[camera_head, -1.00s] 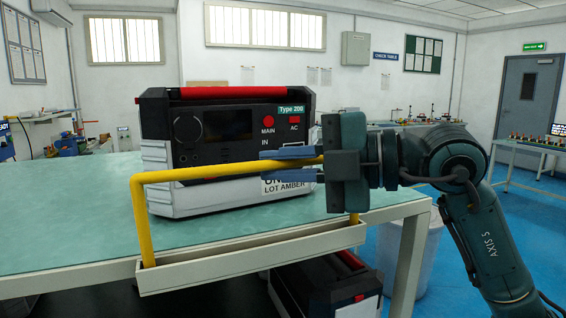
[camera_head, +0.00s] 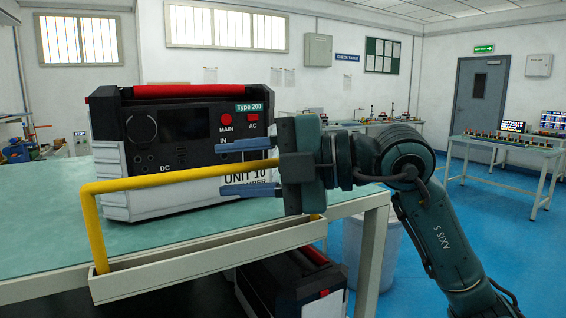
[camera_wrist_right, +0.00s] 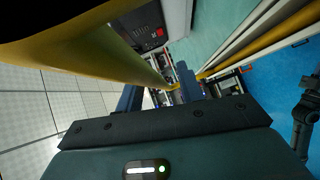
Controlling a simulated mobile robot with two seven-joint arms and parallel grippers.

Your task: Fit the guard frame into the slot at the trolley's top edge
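The yellow guard frame (camera_head: 170,181) stands upright, its left leg going down into the pale channel-shaped slot (camera_head: 200,267) along the trolley's top edge. The foot of its right leg (camera_head: 315,217) shows at the slot's right end; my gripper hides the rest of that leg. My right gripper (camera_head: 248,178) is at the right part of the top bar, fingers apart, one above the other. In the right wrist view the fingers (camera_wrist_right: 160,97) are also apart, with yellow bar (camera_wrist_right: 90,50) close by. My left gripper is out of view.
A black and white Type 200 unit (camera_head: 185,145) with a red handle stands on the green top (camera_head: 45,230) behind the frame. Another unit (camera_head: 295,285) sits below. A pale bin (camera_head: 350,250) and blue floor lie right; a table (camera_head: 510,150) stands farther back.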

